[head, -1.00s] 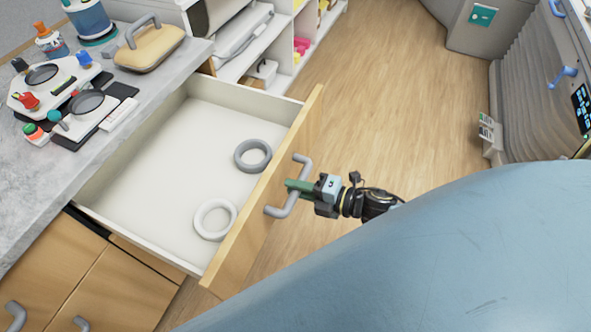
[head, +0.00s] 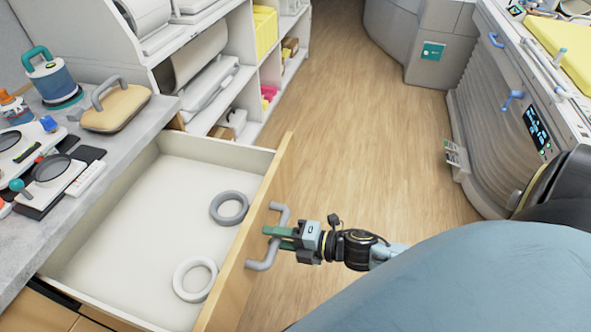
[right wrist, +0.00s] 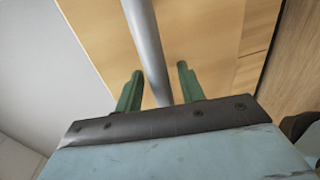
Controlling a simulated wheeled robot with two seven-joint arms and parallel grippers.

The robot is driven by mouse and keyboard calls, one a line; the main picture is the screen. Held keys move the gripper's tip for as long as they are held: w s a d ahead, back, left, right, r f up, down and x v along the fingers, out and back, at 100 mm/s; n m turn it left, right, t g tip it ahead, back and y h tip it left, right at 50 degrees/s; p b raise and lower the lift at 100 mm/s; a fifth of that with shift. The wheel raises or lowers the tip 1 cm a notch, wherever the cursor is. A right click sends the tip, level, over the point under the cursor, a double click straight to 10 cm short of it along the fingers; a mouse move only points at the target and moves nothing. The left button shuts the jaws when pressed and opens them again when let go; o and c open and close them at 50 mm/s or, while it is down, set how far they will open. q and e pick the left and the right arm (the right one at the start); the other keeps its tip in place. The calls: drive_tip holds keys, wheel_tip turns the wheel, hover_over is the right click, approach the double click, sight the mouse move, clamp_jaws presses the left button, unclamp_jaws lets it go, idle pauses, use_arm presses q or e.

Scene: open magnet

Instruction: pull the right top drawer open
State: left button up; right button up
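The drawer (head: 110,212) stands pulled far out from under the grey counter, with its pale inside showing. Its wooden front (head: 238,262) carries a grey bar handle (head: 262,265). My right gripper (head: 272,236) is at the handle from the outer side. In the right wrist view, the green fingers (right wrist: 158,85) stand apart on either side of the handle bar (right wrist: 146,42). A gap shows between the bar and the right-hand finger, so the gripper is open around the bar. My left gripper is not in view.
A grey ring (head: 229,208) and a white ring (head: 195,279) lie in the drawer. The counter (head: 135,118) holds several items, including a tan handled case (head: 115,108). Shelves (head: 222,95) stand behind. Wooden floor (head: 370,120) is clear to the right.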

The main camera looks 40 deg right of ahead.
drive_tip(key=v, duration=1.3)
drive_tip(key=shift+s+p, duration=0.15)
drive_tip(key=shift+p, duration=0.25)
drive_tip(key=shift+r, duration=0.1)
drive_tip(key=s+d+f+m+g+h, duration=0.2)
drive_tip(key=s+d+f+m+h, duration=0.15)
drive_tip(key=f+m, duration=0.55)
drive_tip(key=s+d+f+m+g+h, duration=0.1)
drive_tip(key=s+d+f+m+h, duration=0.3)
drive_tip(key=f, duration=0.9)
drive_tip(key=s+a+f+m+g+h, duration=0.2)
drive_tip(key=s+a+f+m+g, duration=0.6)
drive_tip(key=s+f, duration=0.6)
drive_tip(key=s+a+m, duration=0.1)
drive_tip(key=a+m, duration=0.1)
drive_tip(key=a, duration=0.1)
drive_tip(key=shift+s+f+g, duration=0.15)
drive_tip(key=shift+f+g, duration=0.15)
